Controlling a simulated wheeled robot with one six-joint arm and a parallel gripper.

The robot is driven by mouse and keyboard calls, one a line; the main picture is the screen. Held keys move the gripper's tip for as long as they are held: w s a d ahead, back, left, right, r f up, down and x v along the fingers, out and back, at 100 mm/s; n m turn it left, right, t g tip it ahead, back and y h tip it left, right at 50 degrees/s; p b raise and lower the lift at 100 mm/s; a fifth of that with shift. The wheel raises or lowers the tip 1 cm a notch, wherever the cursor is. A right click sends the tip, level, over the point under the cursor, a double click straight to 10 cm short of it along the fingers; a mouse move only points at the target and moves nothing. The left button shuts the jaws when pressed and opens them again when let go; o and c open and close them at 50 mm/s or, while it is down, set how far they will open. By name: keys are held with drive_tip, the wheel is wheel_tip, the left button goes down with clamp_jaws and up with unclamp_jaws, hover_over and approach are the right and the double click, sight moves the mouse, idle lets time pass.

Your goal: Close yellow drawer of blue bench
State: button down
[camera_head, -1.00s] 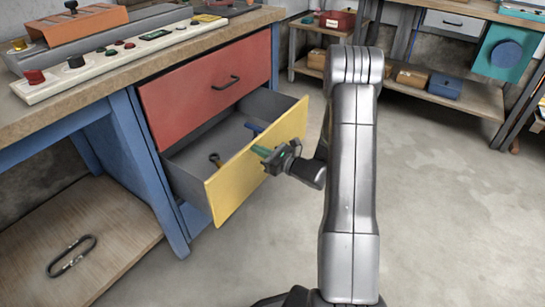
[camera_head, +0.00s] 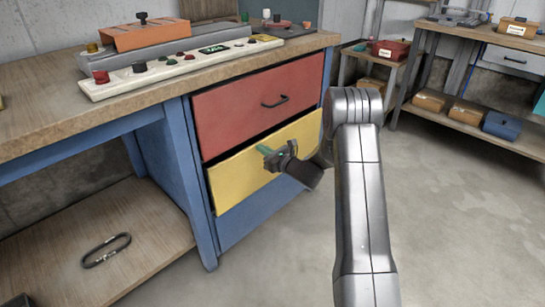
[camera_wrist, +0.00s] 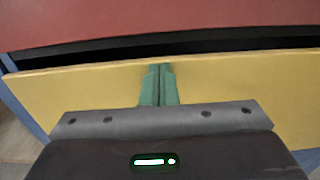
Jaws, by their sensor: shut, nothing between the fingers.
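The yellow drawer (camera_head: 240,178) sits below the red drawer (camera_head: 258,105) in the blue bench (camera_head: 187,152). Its front is almost in line with the bench, and its inside is hidden. In the wrist view a dark gap shows above the yellow front (camera_wrist: 70,92), whose left end stands a little proud of the blue frame. My gripper (camera_head: 264,151) is shut, with its green fingers together and empty. It is at the middle of the yellow front. In the wrist view the fingertips (camera_wrist: 158,69) overlap the front's upper edge; I cannot tell whether they touch it.
A control panel with knobs (camera_head: 180,66) and an orange block (camera_head: 145,36) are on the bench top. A carabiner-like ring (camera_head: 106,250) lies on the lower shelf (camera_head: 140,265). Shelves with boxes (camera_head: 500,125) stand at the right. The floor (camera_head: 450,210) between is clear.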

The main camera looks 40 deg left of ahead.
drive_tip(key=shift+w+a+r, duration=0.1)
drive_tip(key=shift+a+r, duration=0.05)
drive_tip(key=shift+a, duration=0.95)
drive_tip(key=shift+r, duration=0.15)
drive_tip(key=s+d+p, duration=0.1)
drive_tip(key=d+p, duration=0.1)
drive_tip(key=d, duration=1.2)
drive_tip(key=shift+d+f, duration=0.15)
drive_tip(key=shift+f, duration=0.15)
drive_tip(key=shift+s, duration=0.1)
drive_tip(key=w+a+b, duration=0.1)
drive_tip(key=a+b, duration=0.1)
drive_tip(key=a, duration=1.1)
drive_tip(key=shift+a, duration=0.3)
